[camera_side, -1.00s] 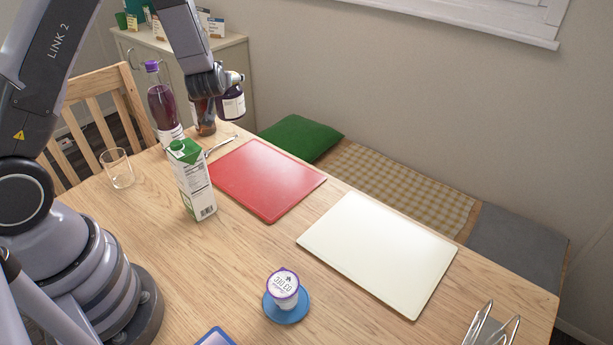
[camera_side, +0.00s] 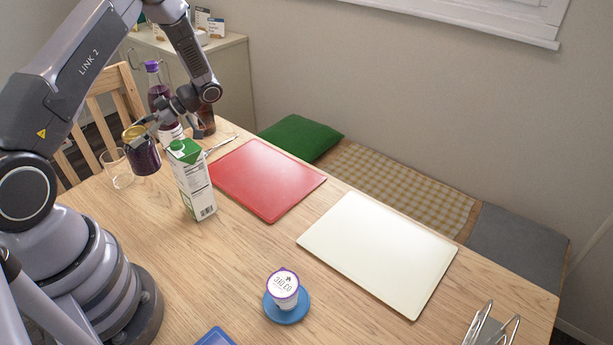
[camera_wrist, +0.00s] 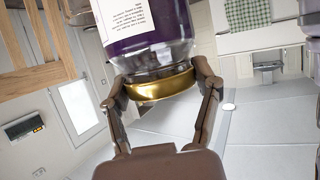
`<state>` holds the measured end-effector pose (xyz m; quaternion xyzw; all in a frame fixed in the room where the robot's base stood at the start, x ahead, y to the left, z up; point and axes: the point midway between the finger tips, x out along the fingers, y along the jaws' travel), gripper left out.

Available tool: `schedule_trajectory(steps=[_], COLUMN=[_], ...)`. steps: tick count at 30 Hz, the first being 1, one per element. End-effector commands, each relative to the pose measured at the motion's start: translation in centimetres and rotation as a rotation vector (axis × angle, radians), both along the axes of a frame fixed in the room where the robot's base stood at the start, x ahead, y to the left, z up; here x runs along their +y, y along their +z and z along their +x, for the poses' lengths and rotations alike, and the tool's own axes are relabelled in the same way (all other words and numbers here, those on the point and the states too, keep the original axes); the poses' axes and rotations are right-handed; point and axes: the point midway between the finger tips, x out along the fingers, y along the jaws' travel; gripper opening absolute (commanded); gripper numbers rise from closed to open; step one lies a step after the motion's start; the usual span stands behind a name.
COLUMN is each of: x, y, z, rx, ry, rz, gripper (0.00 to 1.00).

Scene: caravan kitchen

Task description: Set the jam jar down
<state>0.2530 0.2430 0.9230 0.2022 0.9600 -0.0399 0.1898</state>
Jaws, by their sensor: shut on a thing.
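The jam jar (camera_side: 144,158) has dark purple contents, a gold lid and a pale label. My gripper (camera_side: 143,131) is shut on it near the lid and holds it in the air. In the side view the jar is a little tilted, lid up, above the left part of the table (camera_side: 170,255). In the wrist view the gold lid (camera_wrist: 165,86) sits between the two fingers of my gripper (camera_wrist: 165,82), and the jar's purple glass (camera_wrist: 150,55) runs out of the top of the picture.
A clear glass (camera_side: 115,175) stands just left of the jar in the side view. A milk carton (camera_side: 195,182), a purple-capped bottle (camera_side: 158,92) and a brown jar (camera_side: 206,120) stand nearby. Red (camera_side: 265,180) and white (camera_side: 375,255) boards lie flat.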

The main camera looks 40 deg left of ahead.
Motion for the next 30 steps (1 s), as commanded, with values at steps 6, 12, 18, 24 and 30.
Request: schedule_trajectory(steps=[6,12,18,24,30], x=[-0.4,-0.4,-0.3,-0.3,-0.3], y=[-1.2,-3.4,-5.4,-6.6,-6.9], z=[-0.1,-0.1,-0.1,-0.1,-0.1], rx=[0.002,0.002,0.001,0.001,0.000], ry=[0.033,0.031,0.030,0.030,0.030], rz=[0.000,0.000,0.001,0.001,0.001], gripper=[0.22,0.22,0.22,0.22,0.22])
